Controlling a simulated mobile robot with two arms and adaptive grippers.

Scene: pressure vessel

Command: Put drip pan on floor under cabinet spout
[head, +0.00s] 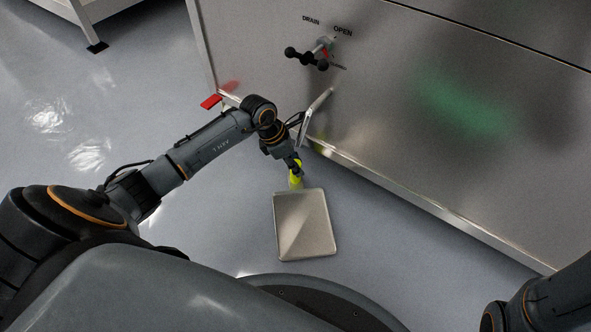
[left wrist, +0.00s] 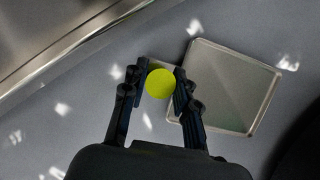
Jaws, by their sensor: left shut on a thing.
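The drip pan (head: 305,225) is a shallow, square, silver metal tray with a yellow-green handle (head: 296,174) at its cabinet-side edge. It lies level over the floor in front of the cabinet (head: 400,110); I cannot tell whether it touches the floor. My left gripper (head: 296,167) is shut on the handle. In the left wrist view, the handle's round yellow end (left wrist: 160,84) sits between the fingers, with the pan (left wrist: 230,85) to the right. The cabinet spout (head: 318,106), a bent silver pipe, is just beyond the gripper, and the pan is on my side of it. My right gripper is out of view.
A black valve handle (head: 306,58) with DRAIN and OPEN labels is on the cabinet face above the spout. A white frame (head: 88,12) stands at upper left. Floor left of the cabinet is clear.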

